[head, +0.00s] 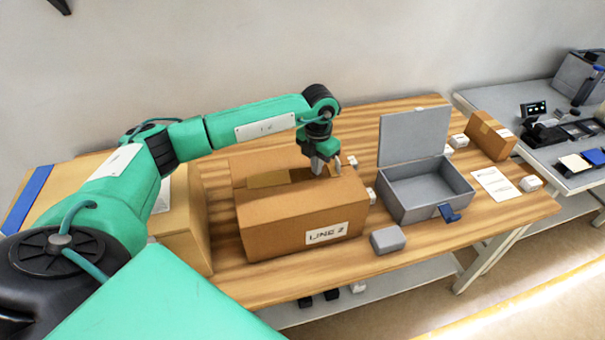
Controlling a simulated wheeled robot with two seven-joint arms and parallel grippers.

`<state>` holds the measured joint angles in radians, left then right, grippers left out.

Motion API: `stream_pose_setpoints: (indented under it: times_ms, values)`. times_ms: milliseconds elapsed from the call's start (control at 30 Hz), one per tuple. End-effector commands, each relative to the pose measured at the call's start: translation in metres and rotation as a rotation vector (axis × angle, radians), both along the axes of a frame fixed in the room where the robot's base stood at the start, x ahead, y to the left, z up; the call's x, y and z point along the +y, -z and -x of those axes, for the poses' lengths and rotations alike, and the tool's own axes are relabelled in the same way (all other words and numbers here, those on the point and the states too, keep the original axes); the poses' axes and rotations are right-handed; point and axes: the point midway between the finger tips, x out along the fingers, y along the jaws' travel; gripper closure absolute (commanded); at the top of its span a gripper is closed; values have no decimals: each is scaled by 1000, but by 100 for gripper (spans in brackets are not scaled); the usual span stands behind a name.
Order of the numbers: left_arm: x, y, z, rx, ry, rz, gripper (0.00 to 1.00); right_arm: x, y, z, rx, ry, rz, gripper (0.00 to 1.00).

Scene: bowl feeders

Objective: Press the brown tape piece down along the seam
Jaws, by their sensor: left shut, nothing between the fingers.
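A brown cardboard box (285,222) with a white "LINE 2" label on its front stands on the wooden table, left of centre. A darker brown tape piece (268,180) lies on the left part of its top, along the seam. A dark strip continues right from it; I cannot tell whether it is an open gap or shadow. My left gripper (326,171) points down at the right end of the box top, right of the tape piece. It is shut and empty; whether it touches the box is unclear. My right gripper is not in view.
A grey open-lidded box (425,205) with a blue latch stands right of the carton, with a small grey block (387,240) in front. A smaller carton (490,135) and a paper sheet (495,184) lie farther right. Another large carton (186,226) stands close left, under my arm.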

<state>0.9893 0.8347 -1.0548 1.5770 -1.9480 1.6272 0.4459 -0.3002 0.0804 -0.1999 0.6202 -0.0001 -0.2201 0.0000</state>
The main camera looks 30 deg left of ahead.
Motion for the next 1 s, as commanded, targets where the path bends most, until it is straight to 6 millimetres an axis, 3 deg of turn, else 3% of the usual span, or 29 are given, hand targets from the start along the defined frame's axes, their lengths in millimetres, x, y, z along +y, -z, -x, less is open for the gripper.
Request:
stream_pose_setpoints:
  times_ms: [1000]
  values:
    - [35, -1, 34, 3, -2, -4, 100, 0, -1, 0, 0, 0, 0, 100]
